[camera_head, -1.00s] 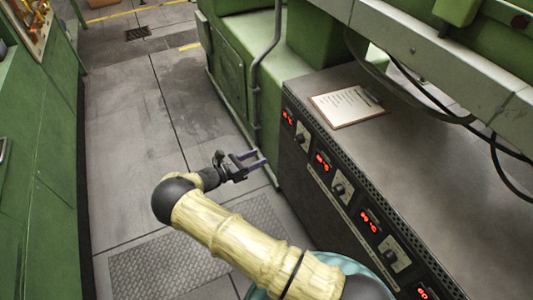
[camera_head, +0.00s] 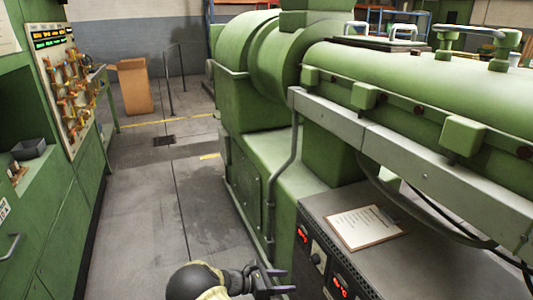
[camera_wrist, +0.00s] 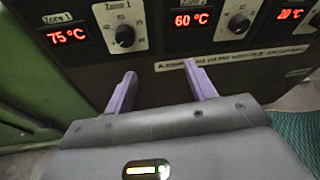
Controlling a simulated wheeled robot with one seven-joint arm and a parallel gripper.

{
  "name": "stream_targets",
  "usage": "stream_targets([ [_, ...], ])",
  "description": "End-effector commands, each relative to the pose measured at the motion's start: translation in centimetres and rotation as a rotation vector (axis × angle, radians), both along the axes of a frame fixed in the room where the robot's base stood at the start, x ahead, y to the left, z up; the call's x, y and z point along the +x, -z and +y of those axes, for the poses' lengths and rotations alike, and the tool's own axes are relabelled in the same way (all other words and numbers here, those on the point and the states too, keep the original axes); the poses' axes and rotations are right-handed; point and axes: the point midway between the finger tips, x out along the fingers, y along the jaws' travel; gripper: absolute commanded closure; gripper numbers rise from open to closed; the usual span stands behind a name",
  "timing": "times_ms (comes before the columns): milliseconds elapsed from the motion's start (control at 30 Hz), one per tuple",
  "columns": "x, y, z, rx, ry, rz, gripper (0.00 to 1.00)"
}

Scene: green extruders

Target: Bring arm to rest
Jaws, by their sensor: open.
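My gripper (camera_head: 279,279) is at the bottom of the head view, beside the left side of the dark control cabinet (camera_head: 312,207). Its two purple fingers are apart with nothing between them. In the wrist view my gripper (camera_wrist: 162,90) is open and faces the cabinet's panel, with red displays reading 75 °C (camera_wrist: 67,37) and 60 °C (camera_wrist: 192,19) and black knobs beyond the fingertips. I cannot tell the exact gap to the panel. Most of my arm is below the head view's edge.
A clipboard (camera_head: 366,227) lies on the cabinet top. The green extruder (camera_head: 420,85) fills the right.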

Motion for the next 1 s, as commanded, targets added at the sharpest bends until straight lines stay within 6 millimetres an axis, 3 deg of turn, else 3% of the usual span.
stream_targets([
  [100, -1.3, -1.1, -2.5, 0.150, 0.132, -0.046, 0.44],
  [400, -5.2, -3.8, -6.2, 0.485, 0.449, -0.204, 0.44],
  [1000, -13.3, -11.5, -8.6, 1.012, 1.063, -0.650, 0.44],
])
